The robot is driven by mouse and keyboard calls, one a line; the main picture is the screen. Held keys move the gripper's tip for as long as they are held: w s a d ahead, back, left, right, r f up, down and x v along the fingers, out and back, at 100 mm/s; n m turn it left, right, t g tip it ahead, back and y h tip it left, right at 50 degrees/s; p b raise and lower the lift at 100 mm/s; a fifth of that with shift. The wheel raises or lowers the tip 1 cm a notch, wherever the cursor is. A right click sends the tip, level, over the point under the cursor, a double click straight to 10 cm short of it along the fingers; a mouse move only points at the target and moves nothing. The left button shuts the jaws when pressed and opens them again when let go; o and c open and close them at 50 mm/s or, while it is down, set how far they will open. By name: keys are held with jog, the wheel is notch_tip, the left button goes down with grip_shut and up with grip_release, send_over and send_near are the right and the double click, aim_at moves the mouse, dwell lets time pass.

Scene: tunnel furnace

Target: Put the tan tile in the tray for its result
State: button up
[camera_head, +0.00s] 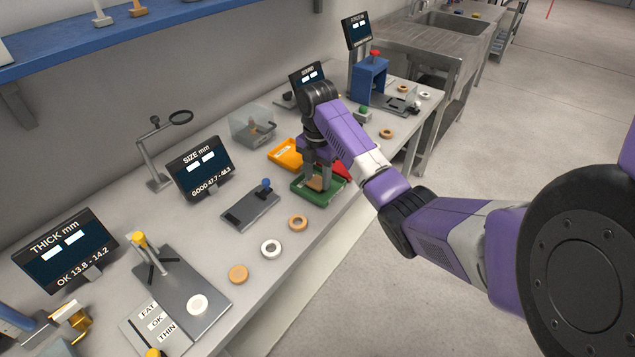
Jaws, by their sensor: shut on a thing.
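My gripper (319,181) points down at the green tray (303,189) and is shut on a tan tile (315,184). The tile is at tray level, between the fingers; I cannot tell whether it touches the tray floor. The orange tray (284,156) lies just behind and to the left. The red tray (341,170) is behind and to the right, partly hidden by my arm. The THICK screen (65,252), the SIZE screen (200,169) and a third screen (306,74) stand along the back; their readings are too small to tell.
A white disc (197,304) is on the thickness gauge plate. A clear bin (252,127) stands behind the trays. A blue press (369,80) stands at the far right.

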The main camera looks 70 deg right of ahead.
aim_at(317, 182)
jog(key=shift+f, duration=0.55)
jog(key=shift+f, duration=0.15)
jog(key=o, duration=1.3)
jog(key=shift+o, duration=0.2)
jog(key=shift+r, duration=0.6)
notch_tip(317, 182, up, 11)
jog(key=p, duration=0.5)
